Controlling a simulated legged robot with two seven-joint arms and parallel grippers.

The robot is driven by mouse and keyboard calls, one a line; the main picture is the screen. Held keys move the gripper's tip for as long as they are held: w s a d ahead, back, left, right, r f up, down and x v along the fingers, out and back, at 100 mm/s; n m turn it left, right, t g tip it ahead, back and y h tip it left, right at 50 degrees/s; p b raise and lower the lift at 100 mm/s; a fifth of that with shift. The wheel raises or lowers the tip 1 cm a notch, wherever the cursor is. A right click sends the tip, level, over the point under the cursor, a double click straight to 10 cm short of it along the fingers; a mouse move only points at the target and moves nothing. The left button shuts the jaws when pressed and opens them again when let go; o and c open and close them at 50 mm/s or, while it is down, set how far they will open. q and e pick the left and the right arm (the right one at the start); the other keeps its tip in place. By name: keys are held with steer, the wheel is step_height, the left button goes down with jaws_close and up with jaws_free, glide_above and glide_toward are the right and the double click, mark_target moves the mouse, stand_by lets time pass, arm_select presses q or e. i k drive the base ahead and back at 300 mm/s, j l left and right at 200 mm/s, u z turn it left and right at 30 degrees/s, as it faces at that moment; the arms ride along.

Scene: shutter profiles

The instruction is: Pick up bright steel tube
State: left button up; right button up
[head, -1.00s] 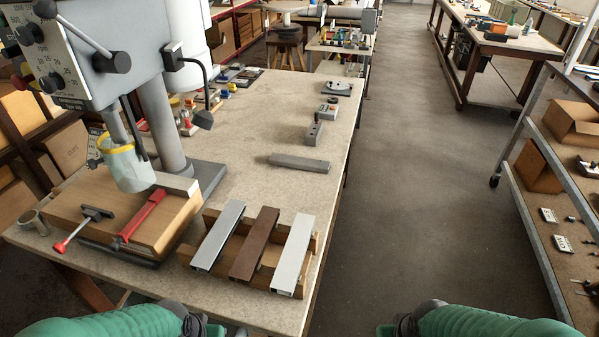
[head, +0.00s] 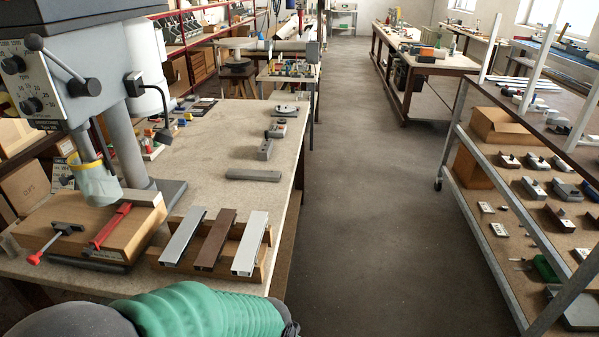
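Three square tubes lie side by side across a wooden rack (head: 262,268) at the front of the bench. The left tube (head: 184,236) is mid-grey metal, the middle tube (head: 215,240) is brown, and the right tube (head: 250,243) is the palest, silvery one. The right one looks most like the bright steel tube, though the left is also bare-metal grey. Their open ends face me. My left arm's green sleeve crosses the bottom of the head view, in front of the bench edge. Neither gripper is in view, and nothing touches the tubes.
A drill press (head: 95,60) stands at left, with a wooden block (head: 60,225) and red-handled clamps on its base. A grey bar (head: 253,175) lies on the clear bench (head: 225,140) behind the rack. The aisle floor (head: 370,200) is free. A shelf trolley (head: 470,150) stands at right.

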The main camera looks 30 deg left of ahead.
mark_target(235, 173)
steer(key=i+j, duration=0.1)
steer(key=i, duration=0.45)
steer(key=i+j+z, duration=0.1)
steer(key=i, duration=0.45)
steer(key=i+j, duration=0.15)
steer(key=i, duration=0.35)
steer(key=i+j, duration=0.1)
steer(key=i, duration=0.45)
steer(key=i+u, duration=0.15)
steer(key=u, duration=0.3)
steer(key=i+l+u, duration=0.1)
steer(key=u, duration=0.35)
steer(key=i+l+u, duration=0.15)
steer(key=u, duration=0.3)
steer(key=i+l+u, duration=0.2)
steer(key=u, duration=0.25)
steer(key=l+u, duration=0.25)
steer(key=u, duration=0.2)
steer(key=i, duration=0.05)
